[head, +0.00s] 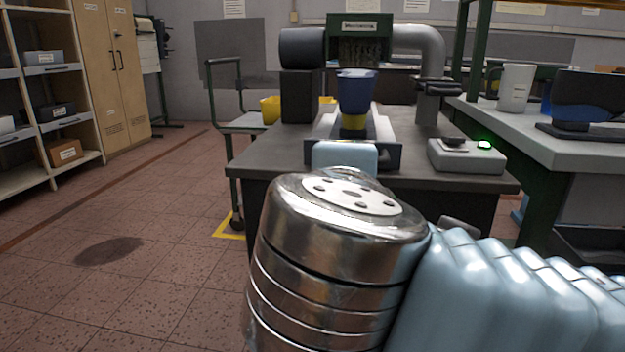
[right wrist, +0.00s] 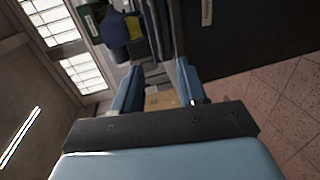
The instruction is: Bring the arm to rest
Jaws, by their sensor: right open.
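My right arm fills the lower middle and right of the head view, with a silver joint and a pale blue ribbed sleeve. My right gripper (right wrist: 160,78) shows in the right wrist view with its two blue fingers apart and nothing seen between them. A dark blue and yellow shoe last (head: 356,98) stands upright at the machine on the dark table. It also shows in the tilted right wrist view (right wrist: 115,30), beyond the fingers and apart from them. My left gripper is not in view.
The dark table (head: 275,150) carries the machine (head: 360,27) and a grey box with a green light (head: 465,156). A workbench (head: 585,148) with a white mug (head: 515,87) stands at right. Shelves (head: 40,95) and a cabinet (head: 110,70) line the left. The left floor is clear.

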